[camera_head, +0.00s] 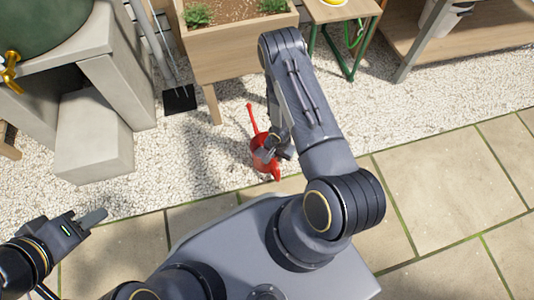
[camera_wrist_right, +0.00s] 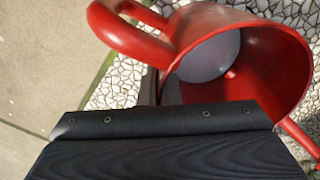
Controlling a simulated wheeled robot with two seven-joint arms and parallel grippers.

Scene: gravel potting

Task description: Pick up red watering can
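The red watering can (camera_head: 258,160) stands on the white gravel just in front of the planter, with its long spout pointing up and away. My right gripper (camera_head: 274,150) is at its near right side and hides part of it. In the right wrist view the can (camera_wrist_right: 262,45) fills the upper right, its open top and hollow inside facing me. Its loop handle (camera_wrist_right: 130,35) is at the upper left. A dark finger part reaches up against the can beside the handle; whether it grips is hidden. My left gripper (camera_head: 88,222) is far from the can, over the paving edge at lower left.
A wooden planter (camera_head: 225,52) with soil and plants stands behind the can. Concrete blocks (camera_head: 95,140) are at the left. A small green-legged table (camera_head: 342,12) and a wooden shelf (camera_head: 470,42) stand at the back right. Gravel and paving around the can are open.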

